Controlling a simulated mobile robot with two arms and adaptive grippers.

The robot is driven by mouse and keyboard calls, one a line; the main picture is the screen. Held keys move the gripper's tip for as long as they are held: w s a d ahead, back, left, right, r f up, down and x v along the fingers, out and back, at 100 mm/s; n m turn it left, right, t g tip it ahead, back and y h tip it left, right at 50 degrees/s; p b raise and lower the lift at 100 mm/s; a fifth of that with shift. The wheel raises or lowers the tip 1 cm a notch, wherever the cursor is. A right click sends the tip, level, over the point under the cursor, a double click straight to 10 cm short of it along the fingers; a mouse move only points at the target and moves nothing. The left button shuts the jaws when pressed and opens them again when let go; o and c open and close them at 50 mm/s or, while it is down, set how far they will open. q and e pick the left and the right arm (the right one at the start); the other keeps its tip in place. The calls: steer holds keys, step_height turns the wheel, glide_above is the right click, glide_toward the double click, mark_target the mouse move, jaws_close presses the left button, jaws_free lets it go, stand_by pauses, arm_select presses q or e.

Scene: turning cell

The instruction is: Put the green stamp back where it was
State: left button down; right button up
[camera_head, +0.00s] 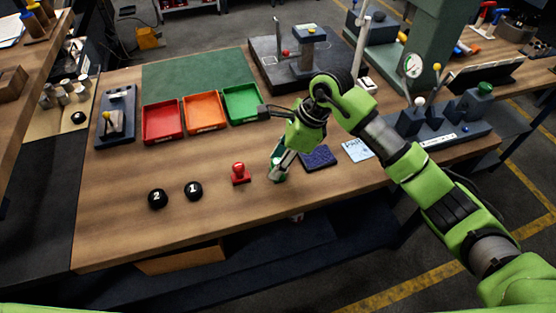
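The green stamp (279,177) is at the front middle of the wooden table, right of a red stamp (240,173) and left of a dark blue ink pad (319,157). My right gripper (280,168) points down at the green stamp, with its fingertips at the stamp's upper part. The fingers and wrist cover much of the stamp. It is too small to tell whether the fingers are closed on it, or whether its base touches the table. My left gripper is not in view.
Two black balls, marked 2 (158,198) and 1 (194,190), lie left of the red stamp. Red (162,136), orange (205,124) and green (241,117) trays stand behind. A paper card (357,150) lies right of the pad. The table's front strip is clear.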

steer(key=shift+r, duration=0.3)
steer(key=b+v, duration=0.2)
steer(key=v, duration=0.9)
steer(key=shift+d+r, duration=0.15)
steer(key=shift+r, duration=0.2)
